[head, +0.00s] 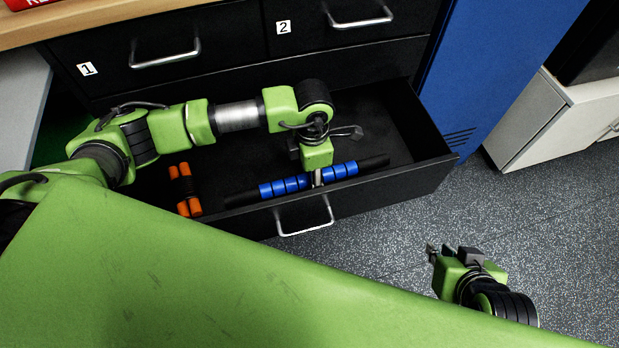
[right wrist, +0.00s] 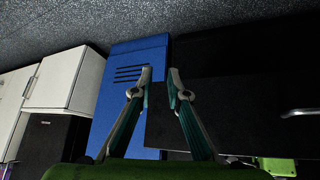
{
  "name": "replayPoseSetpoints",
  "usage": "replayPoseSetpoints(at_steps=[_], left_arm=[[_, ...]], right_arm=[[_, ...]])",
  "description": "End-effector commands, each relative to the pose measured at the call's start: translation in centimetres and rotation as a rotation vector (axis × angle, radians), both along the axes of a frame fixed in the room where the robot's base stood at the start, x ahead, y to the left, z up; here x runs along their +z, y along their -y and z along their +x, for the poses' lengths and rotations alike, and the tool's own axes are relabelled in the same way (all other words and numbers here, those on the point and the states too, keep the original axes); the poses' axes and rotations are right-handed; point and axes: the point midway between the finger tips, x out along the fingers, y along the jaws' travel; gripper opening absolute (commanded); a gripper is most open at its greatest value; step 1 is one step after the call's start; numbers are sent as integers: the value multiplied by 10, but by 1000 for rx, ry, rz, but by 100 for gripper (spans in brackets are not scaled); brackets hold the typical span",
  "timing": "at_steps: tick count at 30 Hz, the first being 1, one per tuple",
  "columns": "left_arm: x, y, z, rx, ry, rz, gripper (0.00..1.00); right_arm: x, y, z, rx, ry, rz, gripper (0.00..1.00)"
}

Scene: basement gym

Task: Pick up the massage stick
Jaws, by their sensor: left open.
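The massage stick (head: 285,187), with blue rollers and black ends, lies along the front inside of an open black drawer (head: 345,203) in the head view. My left gripper (head: 318,177) reaches down into the drawer over the stick's middle and is open. A pale finger shows across the stick between the blue rollers; I cannot tell whether it touches. The gripper hides part of the stick's middle. My right gripper (head: 455,253) is away from the drawer, over the floor at the right. In the right wrist view its two fingers (right wrist: 159,76) are apart with nothing between them.
An orange and black object (head: 186,190) lies at the drawer's left. Closed drawers (head: 160,45) stand above it under a wooden top. A blue locker (head: 490,60) and a white cabinet (head: 535,120) stand to the right. The speckled floor (head: 540,210) is clear.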

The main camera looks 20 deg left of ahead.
Motion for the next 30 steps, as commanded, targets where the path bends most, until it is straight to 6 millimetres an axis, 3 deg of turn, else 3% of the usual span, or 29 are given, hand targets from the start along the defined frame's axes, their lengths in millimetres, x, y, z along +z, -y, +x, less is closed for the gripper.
replayPoseSetpoints(at_steps=[2, 7, 19, 30], left_arm=[[0, 0, 0, 0, 0, 0, 44], [0, 0, 0, 0, 0, 0, 0], [8, 1, 1, -1, 3, -2, 0], [67, 0, 2, -2, 5, -2, 0]], right_arm=[[0, 0, 0, 0, -1, 0, 15], [0, 0, 0, 0, -2, 0, 15], [0, 1, -4, -1, -20, -4, 15], [-18, 21, -70, -24, -292, -60, 15]])
